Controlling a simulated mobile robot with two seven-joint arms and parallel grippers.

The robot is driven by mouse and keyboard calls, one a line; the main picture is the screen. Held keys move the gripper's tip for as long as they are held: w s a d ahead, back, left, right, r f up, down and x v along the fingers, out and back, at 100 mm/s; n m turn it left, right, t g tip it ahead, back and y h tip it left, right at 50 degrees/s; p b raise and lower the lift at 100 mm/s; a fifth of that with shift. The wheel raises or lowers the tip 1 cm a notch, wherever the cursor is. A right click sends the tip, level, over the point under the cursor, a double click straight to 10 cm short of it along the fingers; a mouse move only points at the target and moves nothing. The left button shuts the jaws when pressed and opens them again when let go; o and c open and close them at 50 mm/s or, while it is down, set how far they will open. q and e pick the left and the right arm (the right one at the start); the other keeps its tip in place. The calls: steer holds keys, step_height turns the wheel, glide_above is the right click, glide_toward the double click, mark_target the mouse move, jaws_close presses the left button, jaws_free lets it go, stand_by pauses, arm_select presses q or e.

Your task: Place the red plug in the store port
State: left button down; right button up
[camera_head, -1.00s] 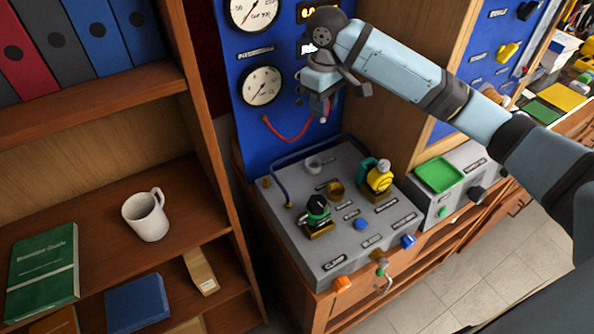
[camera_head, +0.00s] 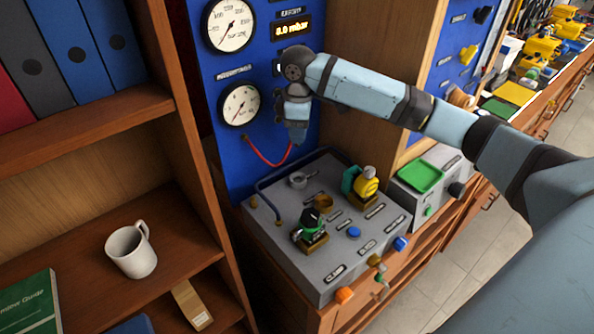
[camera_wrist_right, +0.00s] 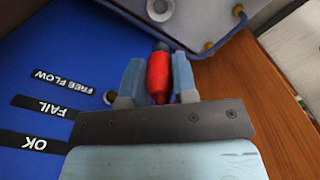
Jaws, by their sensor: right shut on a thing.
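My right gripper (camera_head: 297,140) is in front of the blue panel, pointing down above the back of the grey testbench box. In the right wrist view its two fingers (camera_wrist_right: 158,85) are closed on the red plug (camera_wrist_right: 158,74), with its dark tip pointing away from the palm. In the head view the plug is mostly hidden by the gripper. A red hose (camera_head: 264,161) loops from the panel to the gripper. I cannot make out a label reading store. A small round grey fitting (camera_wrist_right: 108,97) sits beside the FREE FLOW label. My left gripper is not in view.
The grey box (camera_head: 330,262) carries a green-and-black part (camera_head: 310,222), a yellow part (camera_head: 366,183), a small ring-shaped cup (camera_head: 298,180) and a blue pipe (camera_head: 285,176). Gauges (camera_head: 240,104) sit left of the gripper. A wooden side wall (camera_head: 366,75) stands to the right.

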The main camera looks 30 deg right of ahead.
step_height(320, 180, down, 13)
steer(key=shift+p, duration=0.45)
steer(key=o, duration=1)
steer(key=shift+f, duration=0.1)
steer(key=shift+c, duration=0.2)
step_height(320, 180, up, 12)
steer(key=shift+r+b, duration=0.2)
steer(key=shift+b, duration=0.45)
steer(key=shift+a+f, duration=0.1)
steer(key=shift+a, duration=0.05)
